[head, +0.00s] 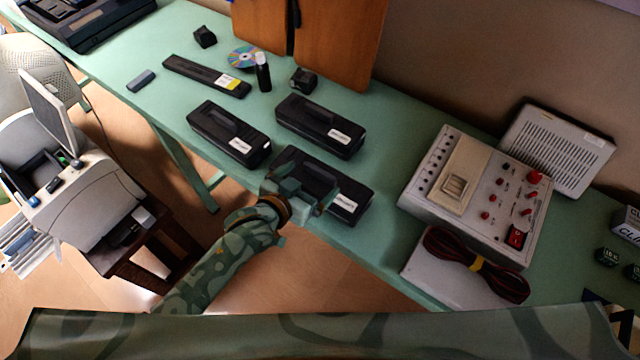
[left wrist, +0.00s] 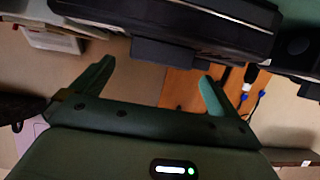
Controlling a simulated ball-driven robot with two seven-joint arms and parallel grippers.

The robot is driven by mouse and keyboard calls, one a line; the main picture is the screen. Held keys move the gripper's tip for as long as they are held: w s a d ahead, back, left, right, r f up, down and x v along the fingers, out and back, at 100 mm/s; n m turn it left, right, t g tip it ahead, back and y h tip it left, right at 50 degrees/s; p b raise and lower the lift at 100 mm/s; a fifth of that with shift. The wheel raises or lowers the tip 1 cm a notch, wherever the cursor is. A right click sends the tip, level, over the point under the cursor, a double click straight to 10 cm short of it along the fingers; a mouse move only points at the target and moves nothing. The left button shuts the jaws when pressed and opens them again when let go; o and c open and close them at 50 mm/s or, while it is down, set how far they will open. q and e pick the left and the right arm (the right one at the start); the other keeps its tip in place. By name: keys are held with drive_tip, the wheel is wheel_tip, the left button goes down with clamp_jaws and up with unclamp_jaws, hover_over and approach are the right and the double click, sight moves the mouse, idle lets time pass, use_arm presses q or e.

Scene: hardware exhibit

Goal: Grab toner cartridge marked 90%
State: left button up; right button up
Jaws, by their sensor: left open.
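Three black toner cartridges with white labels lie on the green table in the head view: a left one (head: 222,130), a back one (head: 312,122) and a front one (head: 305,170). The print on their labels is too small to read, so I cannot tell which is marked 90%. My left gripper (head: 304,190) is open at the near side of the front cartridge and hides part of it. In the left wrist view, the open fingers of the left gripper (left wrist: 156,75) point toward a long black body (left wrist: 180,25); nothing shows between them. My right gripper is not in view.
A white control panel box (head: 480,190) with red knobs and a red-black cable coil (head: 475,265) stand right of the cartridges. A long black bar (head: 205,76), a disc (head: 243,57) and a small bottle (head: 263,75) lie behind. The table's front edge runs below the gripper.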

sight(319, 173)
use_arm(q)
drive_tip(key=b+x, duration=0.1)
drive_tip(key=x, duration=0.3)
drive_tip(key=shift+w, duration=0.1)
drive_tip(key=shift+a+r, duration=0.1)
drive_tip(key=shift+c, duration=0.9)
drive_tip(key=c, duration=1.5)
drive_tip(key=shift+c, duration=1.4)
drive_tip(key=shift+r, duration=0.15)
